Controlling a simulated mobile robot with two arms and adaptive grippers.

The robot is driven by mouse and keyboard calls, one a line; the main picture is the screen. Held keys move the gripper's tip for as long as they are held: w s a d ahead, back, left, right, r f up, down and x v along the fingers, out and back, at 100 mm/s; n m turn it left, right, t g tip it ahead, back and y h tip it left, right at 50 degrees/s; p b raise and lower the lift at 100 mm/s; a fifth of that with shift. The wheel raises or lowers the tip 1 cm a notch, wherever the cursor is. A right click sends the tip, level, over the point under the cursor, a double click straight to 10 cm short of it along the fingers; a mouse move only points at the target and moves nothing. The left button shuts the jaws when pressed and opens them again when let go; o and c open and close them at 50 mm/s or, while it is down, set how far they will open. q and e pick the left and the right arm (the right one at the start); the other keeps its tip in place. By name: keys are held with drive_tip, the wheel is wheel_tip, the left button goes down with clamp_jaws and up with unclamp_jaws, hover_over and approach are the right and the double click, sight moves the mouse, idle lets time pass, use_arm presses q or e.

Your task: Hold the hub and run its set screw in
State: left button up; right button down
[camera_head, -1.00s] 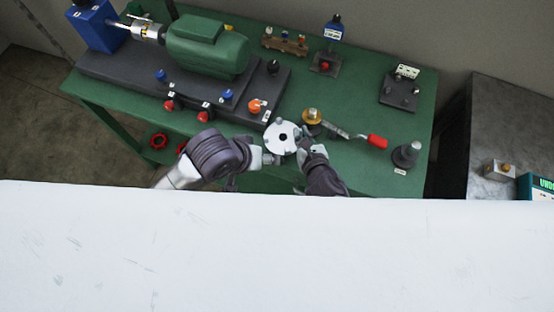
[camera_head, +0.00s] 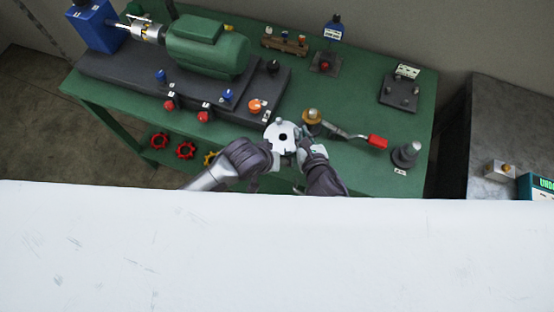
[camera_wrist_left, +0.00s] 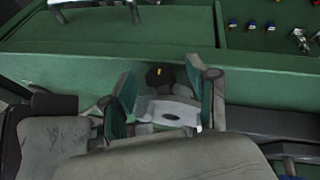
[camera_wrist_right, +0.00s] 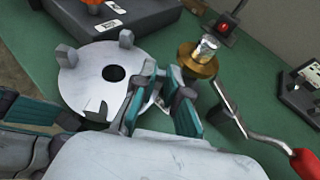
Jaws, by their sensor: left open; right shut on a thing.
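The hub (camera_head: 282,137) is a silver disc with a dark centre hole and short lugs, held above the front edge of the green bench. It fills the left of the right wrist view (camera_wrist_right: 85,82). My right gripper (camera_head: 301,150) is shut on the hub's rim at its right side; its fingers (camera_wrist_right: 160,103) show in the right wrist view. My left gripper (camera_head: 275,160) is open just below the hub's left side. A pale grey piece shows between its fingers (camera_wrist_left: 166,100) in the left wrist view; I cannot tell whether they touch it. I cannot make out the set screw.
A brass-topped piece (camera_head: 312,116) and a red-handled lever (camera_head: 376,141) lie right of the hub. A green motor (camera_head: 208,46) stands on a dark base at left. A grey post (camera_head: 406,154) stands at the right. Red knobs (camera_head: 185,150) sit low in front.

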use_arm(q)
drive_tip(key=shift+c, duration=0.2)
clamp_jaws()
drive_tip(key=y, duration=0.3)
drive_tip(key=shift+d+m, duration=0.15)
drive_tip(key=shift+m, duration=0.15)
drive_tip(key=shift+o, duration=0.2)
unclamp_jaws()
